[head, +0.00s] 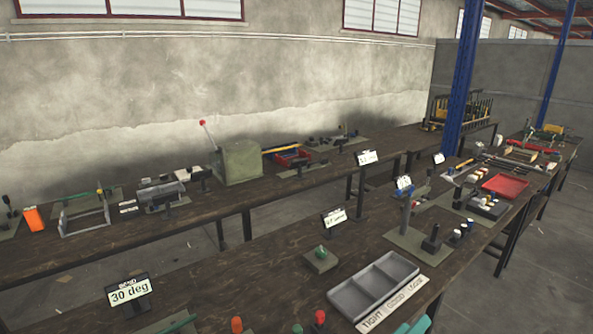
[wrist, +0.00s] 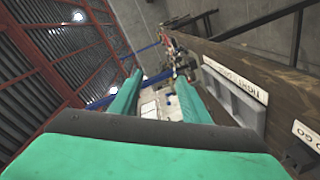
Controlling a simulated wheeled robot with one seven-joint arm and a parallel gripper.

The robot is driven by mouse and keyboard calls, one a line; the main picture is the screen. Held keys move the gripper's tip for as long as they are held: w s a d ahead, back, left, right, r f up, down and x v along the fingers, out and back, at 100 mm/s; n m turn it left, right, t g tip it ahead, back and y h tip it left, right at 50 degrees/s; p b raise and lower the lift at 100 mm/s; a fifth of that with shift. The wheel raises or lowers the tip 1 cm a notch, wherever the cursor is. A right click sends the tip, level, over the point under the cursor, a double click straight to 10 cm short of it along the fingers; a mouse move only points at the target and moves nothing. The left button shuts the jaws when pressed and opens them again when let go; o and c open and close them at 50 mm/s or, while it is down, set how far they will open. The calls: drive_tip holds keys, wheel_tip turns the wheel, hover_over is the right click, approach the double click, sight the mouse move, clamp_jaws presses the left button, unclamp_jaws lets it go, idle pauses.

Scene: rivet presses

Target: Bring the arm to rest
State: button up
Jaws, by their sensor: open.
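My gripper (wrist: 160,77) shows in the wrist view with its two green fingers apart and nothing between them. The wrist is turned so that the roof and the far wall fill much of that view. In the head view only green tips, which look like my gripper's fingers (head: 411,327), show at the bottom edge, just in front of the three-part grey tray. The rest of the arm is out of the head view.
The grey tray (head: 372,288) with its label strip (head: 393,305) lies on the near bench, also seen in the wrist view (wrist: 232,98). A 30 deg sign (head: 130,291), a green-knobbed block (head: 321,258) and a blue post (head: 462,85) stand nearby.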

drive_tip(key=s+a+f+n+t+y, duration=0.5)
drive_tip(key=s+a+f+y, duration=0.5)
drive_tip(key=s+a+f, duration=0.6)
drive_tip(key=s+a+f+m+y, duration=0.1)
drive_tip(key=s+a+m, duration=0.2)
drive_tip(key=s, duration=0.6)
drive_tip(key=s+a+m+y, duration=0.2)
drive_tip(key=s+a, duration=0.4)
drive_tip(key=s, duration=0.4)
drive_tip(key=shift+f+m+g, duration=0.3)
drive_tip(key=shift+f+m, duration=0.05)
drive_tip(key=shift+m, duration=0.55)
